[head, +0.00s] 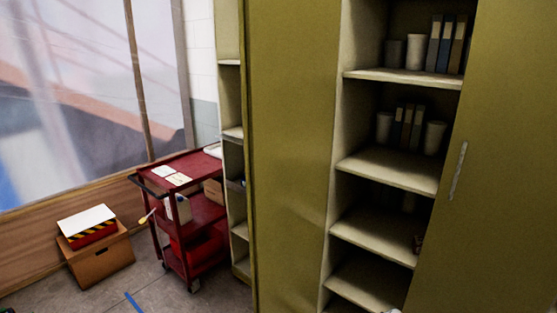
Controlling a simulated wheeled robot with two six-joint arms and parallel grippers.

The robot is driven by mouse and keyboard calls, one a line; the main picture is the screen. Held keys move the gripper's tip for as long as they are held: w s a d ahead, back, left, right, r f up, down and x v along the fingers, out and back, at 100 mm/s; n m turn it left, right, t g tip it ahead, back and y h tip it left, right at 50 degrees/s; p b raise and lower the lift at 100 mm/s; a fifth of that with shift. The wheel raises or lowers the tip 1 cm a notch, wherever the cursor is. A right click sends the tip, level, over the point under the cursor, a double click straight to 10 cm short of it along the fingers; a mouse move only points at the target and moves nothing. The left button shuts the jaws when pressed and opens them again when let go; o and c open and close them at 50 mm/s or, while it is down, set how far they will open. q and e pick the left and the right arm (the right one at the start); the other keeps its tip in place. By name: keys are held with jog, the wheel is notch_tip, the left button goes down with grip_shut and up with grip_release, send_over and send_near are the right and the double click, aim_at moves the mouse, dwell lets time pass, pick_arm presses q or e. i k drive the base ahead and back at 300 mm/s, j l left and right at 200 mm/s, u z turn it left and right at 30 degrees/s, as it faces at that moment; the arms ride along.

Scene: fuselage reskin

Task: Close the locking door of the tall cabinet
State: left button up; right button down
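The tall olive cabinet stands open in the head view, with its cream shelves (385,172) showing in a tall gap. A flat olive door (500,200) with a pale vertical handle (458,170) fills the right side. The handle is near the door's left edge, and that edge stands apart from the panel to the left. A wide olive panel (290,150) borders the gap on the left; I cannot tell whether it is a second door. The cabinet's top and base are out of frame.
Dark binders (447,45) and grey cups stand on the shelves. Left of the cabinet are a narrow shelf unit (233,133), a red cart (185,160) and a cardboard box (100,257) with a striped box on top. Some floor (150,290) is clear at the lower left.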

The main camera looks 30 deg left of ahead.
aim_at(289, 49)
jog(key=j+z, duration=0.1)
jog(key=j, duration=0.45)
jog(key=j+z, duration=0.1)
jog(key=j, duration=0.45)
jog(key=j+z, duration=0.1)
jog(key=j, duration=0.45)
jog(key=k+j+z, duration=0.1)
jog(key=j, duration=0.45)
jog(key=j+z, duration=0.1)
jog(key=j, duration=0.45)
jog(key=k+j+z, duration=0.1)
jog(key=j, duration=0.45)
jog(key=k+j+z, duration=0.1)
jog(key=j, duration=0.45)
jog(key=k, duration=0.05)
